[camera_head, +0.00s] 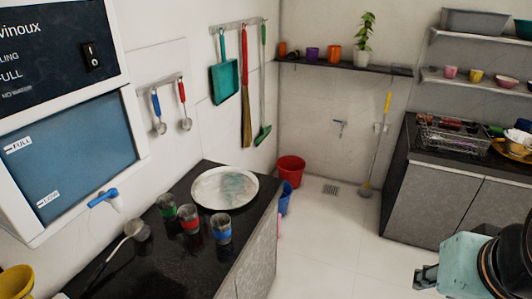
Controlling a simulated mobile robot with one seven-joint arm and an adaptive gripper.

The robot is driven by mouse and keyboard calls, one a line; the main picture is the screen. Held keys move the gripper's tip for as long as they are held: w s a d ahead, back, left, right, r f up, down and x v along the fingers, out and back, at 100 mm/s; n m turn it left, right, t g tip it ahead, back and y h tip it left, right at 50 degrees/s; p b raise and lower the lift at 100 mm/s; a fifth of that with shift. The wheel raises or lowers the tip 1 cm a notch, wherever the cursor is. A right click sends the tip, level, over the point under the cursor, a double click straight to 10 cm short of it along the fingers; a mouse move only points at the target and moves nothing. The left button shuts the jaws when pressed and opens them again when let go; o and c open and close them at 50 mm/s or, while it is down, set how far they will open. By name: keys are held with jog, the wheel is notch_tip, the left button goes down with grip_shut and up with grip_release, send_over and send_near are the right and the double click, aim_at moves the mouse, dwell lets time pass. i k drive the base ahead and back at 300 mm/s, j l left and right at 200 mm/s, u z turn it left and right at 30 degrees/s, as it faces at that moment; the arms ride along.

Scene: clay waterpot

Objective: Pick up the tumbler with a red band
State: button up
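The tumbler with a red band (189,220) stands upright on the black counter (170,262), between two similar tumblers. The tumbler with a green band (166,206) is behind it to the left. The tumbler with a blue band (221,230) is in front of it to the right. My gripper (424,278) is at the lower right edge of the picture, far from the tumblers and over the floor. Only part of it shows, and I cannot tell whether its fingers are open or shut.
A round metal tray (208,190) lies behind the tumblers. A metal ladle (137,230) lies left of them, below a blue tap (103,197) on the water unit. A yellow vessel (14,284) is at the lower left. Open floor (330,245) separates the counter from the grey cabinets (430,200).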

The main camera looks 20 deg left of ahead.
aim_at(188, 214)
jog(key=i+u, duration=0.1)
jog(key=u, duration=0.3)
jog(key=i+u, duration=0.15)
jog(key=u, duration=0.3)
jog(key=i+u, duration=0.1)
jog(key=u, duration=0.3)
jog(key=i+u, duration=0.1)
jog(key=u, duration=0.3)
jog(key=i+u, duration=0.1)
jog(key=u, duration=0.3)
jog(key=i+u, duration=0.1)
jog(key=u, duration=0.35)
